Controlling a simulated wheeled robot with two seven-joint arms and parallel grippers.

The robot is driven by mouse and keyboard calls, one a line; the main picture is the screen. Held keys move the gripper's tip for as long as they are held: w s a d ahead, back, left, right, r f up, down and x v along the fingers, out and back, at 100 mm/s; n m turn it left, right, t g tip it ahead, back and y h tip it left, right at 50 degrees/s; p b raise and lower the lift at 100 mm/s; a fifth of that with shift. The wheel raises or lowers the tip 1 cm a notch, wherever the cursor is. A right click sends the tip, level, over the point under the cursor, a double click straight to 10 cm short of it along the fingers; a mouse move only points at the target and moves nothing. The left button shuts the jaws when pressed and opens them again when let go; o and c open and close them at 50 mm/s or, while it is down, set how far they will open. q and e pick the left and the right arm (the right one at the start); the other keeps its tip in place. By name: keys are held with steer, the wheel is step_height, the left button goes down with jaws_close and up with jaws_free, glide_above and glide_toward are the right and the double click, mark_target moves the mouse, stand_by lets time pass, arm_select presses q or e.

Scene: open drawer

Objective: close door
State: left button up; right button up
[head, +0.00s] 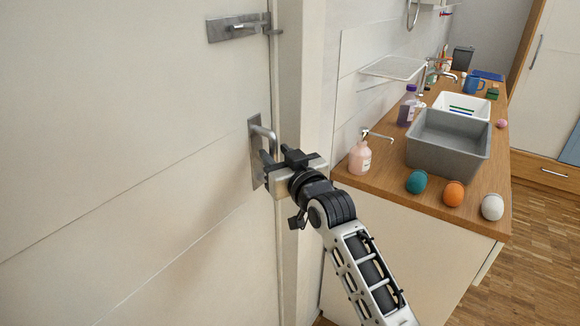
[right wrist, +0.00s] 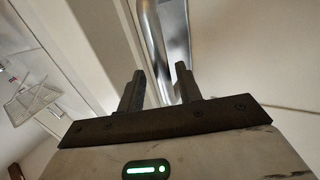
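The white door (head: 130,150) fills the left half of the head view. It lies close against the door frame (head: 300,100); I cannot tell whether a gap is left. A metal lever handle (head: 262,132) on a plate sits near its right edge, and a bolt latch (head: 238,28) is above it. My right gripper (head: 276,160) is at the handle, just below the lever. In the right wrist view the two fingers (right wrist: 158,85) are apart, with the metal handle (right wrist: 155,45) beyond and between them. Contact with the handle is unclear. My left gripper is not in view.
A wooden counter (head: 380,180) stands right of the frame. It holds a grey basin (head: 447,145), a pink soap bottle (head: 360,158), a purple bottle (head: 408,106) and several balls near the front, including an orange one (head: 453,193). Wooden floor (head: 535,240) is free at right.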

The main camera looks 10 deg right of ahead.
steer(key=b+v, duration=0.1)
steer(key=v, duration=1.4)
steer(key=shift+s+d, duration=0.25)
steer(key=shift+s, duration=0.1)
steer(key=shift+f, duration=0.1)
steer(key=s+f+g+h, duration=0.1)
steer(key=s+f+g, duration=0.1)
steer(key=s+f, duration=0.3)
steer(key=s+d+f+g, duration=0.1)
steer(key=s+f, duration=0.5)
steer(key=f, duration=0.8)
steer(key=s+d+f+m+g+h, duration=0.1)
steer(key=s+f+g, duration=0.2)
steer(key=s+f, duration=0.3)
step_height(320, 180, down, 3)
steer(key=shift+s+f+g+h, duration=0.15)
steer(key=shift+s+g+h, duration=0.15)
steer(key=shift+g, duration=0.1)
